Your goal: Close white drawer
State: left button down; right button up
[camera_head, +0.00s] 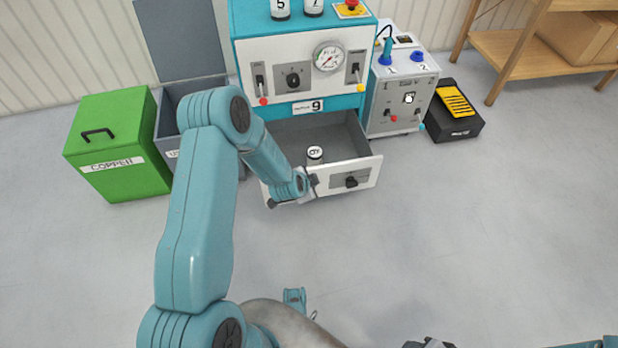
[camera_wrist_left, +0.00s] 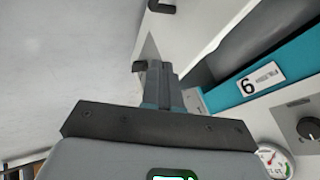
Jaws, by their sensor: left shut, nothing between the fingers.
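The white drawer (camera_head: 364,173) is pulled open at the bottom of the teal and white machine. Its grey inside shows, with a small white numbered reel (camera_head: 315,153) standing in it. A dark handle (camera_head: 351,182) is on the drawer front. My left gripper (camera_head: 309,193) is at the left part of the drawer front; whether it touches is unclear. In the left wrist view its fingers (camera_wrist_left: 160,68) are together and empty, beside the white drawer front (camera_wrist_left: 178,38). A dark part at the bottom edge of the head view may be my right gripper (camera_head: 430,343), mostly cut off.
A green bin (camera_head: 118,140) and a grey open-lidded bin (camera_head: 185,90) stand left of the machine (camera_head: 300,50). A grey control box (camera_head: 402,90) and a black case (camera_head: 455,115) stand to its right. A wooden shelf (camera_head: 500,45) is at the back right. The floor in front is clear.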

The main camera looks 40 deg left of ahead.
pick_arm(q)
jog(key=w+a, duration=0.1)
jog(key=w+a+f+b, duration=0.1)
jog(key=w+a, duration=0.1)
jog(key=shift+w+a+f+b, duration=0.1)
jog(key=shift+w+f+b, duration=0.2)
jog(key=shift+w+b, duration=0.1)
pick_arm(e)
jog(key=shift+w+d+f, duration=0.1)
jog(key=shift+f, duration=0.45)
jog(key=shift+w+d+f, duration=0.1)
jog(key=shift+f, duration=0.45)
pick_arm(q)
jog(key=shift+w+a, duration=0.1)
